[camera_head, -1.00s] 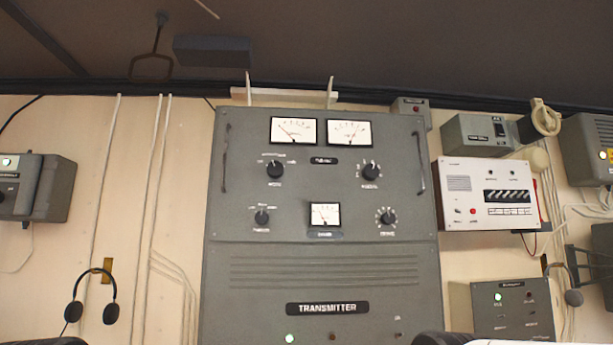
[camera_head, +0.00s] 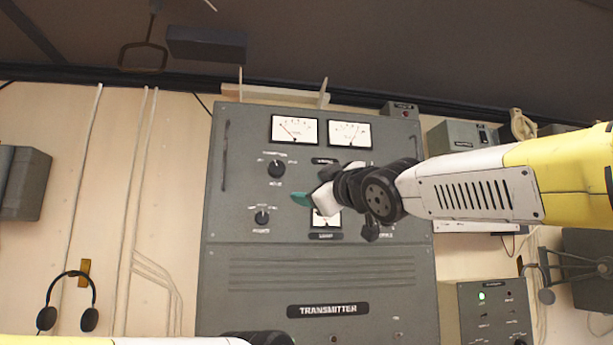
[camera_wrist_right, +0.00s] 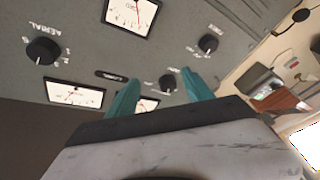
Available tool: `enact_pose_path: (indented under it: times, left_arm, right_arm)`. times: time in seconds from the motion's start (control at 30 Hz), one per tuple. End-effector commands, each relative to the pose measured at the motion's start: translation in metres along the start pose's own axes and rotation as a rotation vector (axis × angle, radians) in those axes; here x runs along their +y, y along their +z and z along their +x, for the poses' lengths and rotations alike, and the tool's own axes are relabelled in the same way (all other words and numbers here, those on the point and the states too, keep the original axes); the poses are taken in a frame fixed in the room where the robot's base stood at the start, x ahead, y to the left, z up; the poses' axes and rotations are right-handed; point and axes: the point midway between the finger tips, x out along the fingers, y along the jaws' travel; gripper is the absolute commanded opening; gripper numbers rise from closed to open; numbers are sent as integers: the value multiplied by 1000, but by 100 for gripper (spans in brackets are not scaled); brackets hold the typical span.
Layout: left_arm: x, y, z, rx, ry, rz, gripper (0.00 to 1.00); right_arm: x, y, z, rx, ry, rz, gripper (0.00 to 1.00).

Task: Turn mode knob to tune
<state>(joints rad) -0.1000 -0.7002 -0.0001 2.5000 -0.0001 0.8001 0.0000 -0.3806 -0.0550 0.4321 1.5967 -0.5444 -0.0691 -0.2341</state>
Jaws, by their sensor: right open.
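The mode knob, which I take to be the black upper left knob (camera_head: 276,169) on the grey transmitter panel (camera_head: 320,265), sits below the left large meter. Its labels are too small to read surely, and I cannot tell its pointer setting. My right gripper (camera_head: 300,199) reaches in from the right, its teal tips below and right of this knob. In the right wrist view the panel appears turned over; the open, empty gripper (camera_wrist_right: 160,78) has its two teal fingers either side of the line to that knob (camera_wrist_right: 168,83). Contact does not show. My left gripper is out of view.
The lower left knob (camera_head: 262,217) is close by. The small meter (camera_head: 325,219) is partly behind my right gripper. The knob marked AERIAL (camera_wrist_right: 42,52) shows in the wrist view. A handle (camera_head: 226,156) stands along the panel's left edge. A headset (camera_head: 68,303) hangs at left.

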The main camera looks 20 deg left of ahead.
Motion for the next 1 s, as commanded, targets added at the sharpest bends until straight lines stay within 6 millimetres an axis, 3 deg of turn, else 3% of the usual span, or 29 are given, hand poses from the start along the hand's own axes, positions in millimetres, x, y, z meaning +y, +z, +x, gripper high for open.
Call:
enact_pose_path:
  times: [0.03,0.1,0.2,0.7,1.0]
  left_arm:
    - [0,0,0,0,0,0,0]
    - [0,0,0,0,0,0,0]
    - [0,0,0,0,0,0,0]
    - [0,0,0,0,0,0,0]
    - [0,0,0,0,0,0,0]
  right_arm:
    - [-3,-18,8,54,-4,-12,60]
    - [-4,-36,14,104,-4,-26,60]
    - [-5,-46,22,132,-4,-33,60]
    - [-6,-53,85,128,-5,-33,60]
    - [-5,-53,93,126,-3,-34,60]
